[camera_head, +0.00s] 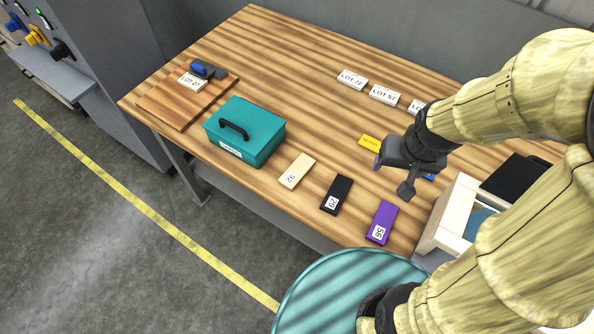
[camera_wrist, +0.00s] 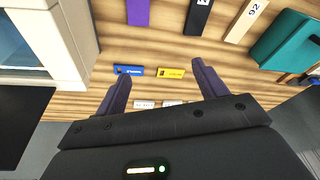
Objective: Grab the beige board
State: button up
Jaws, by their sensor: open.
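The beige board (camera_head: 297,171) lies flat on the wooden table near its front edge, with a white label reading 92. It also shows at the top right of the wrist view (camera_wrist: 246,20), partly cut off by the frame edge. My gripper (camera_head: 391,177) is open and empty above the table, to the right of the board and apart from it. In the wrist view my gripper's two fingers (camera_wrist: 160,72) are spread, with a blue and a yellow tag in view beyond and between them.
A black board (camera_head: 336,194) and a purple board (camera_head: 381,222) lie right of the beige one. A teal box (camera_head: 245,131) with a black handle stands to its left. A white-framed bin (camera_head: 449,217) stands at the right. White LOT labels lie at the back.

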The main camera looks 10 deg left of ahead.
jog(key=w+a+f+m+t+y+b, duration=0.1)
jog(key=w+a+f+t+b, duration=0.1)
jog(key=w+a, duration=0.45)
jog(key=w+a+f+t+y+b, duration=0.1)
jog(key=w+a+f+t, duration=0.15)
jog(key=a, duration=0.65)
jog(key=m+t+b, duration=0.1)
jog(key=b, duration=0.1)
send_over(297, 172)
jog(key=w, duration=0.2)
notch_tip(297, 172, down, 2)
jog(key=s+a+f+m+t+h+b, duration=0.1)
jog(key=s+a+f+h, duration=0.3)
jog(key=s, duration=0.5)
jog(key=s+a+f+m+t+h+b, duration=0.2)
jog(key=s+a+f+h+b, duration=0.2)
jog(key=s, duration=0.4)
jog(key=shift+s+t, duration=0.35)
jog(key=shift+s, duration=0.05)
jog(key=shift+w+f, duration=0.1)
jog(key=x, duration=1.2)
jog(key=shift+d, duration=0.1)
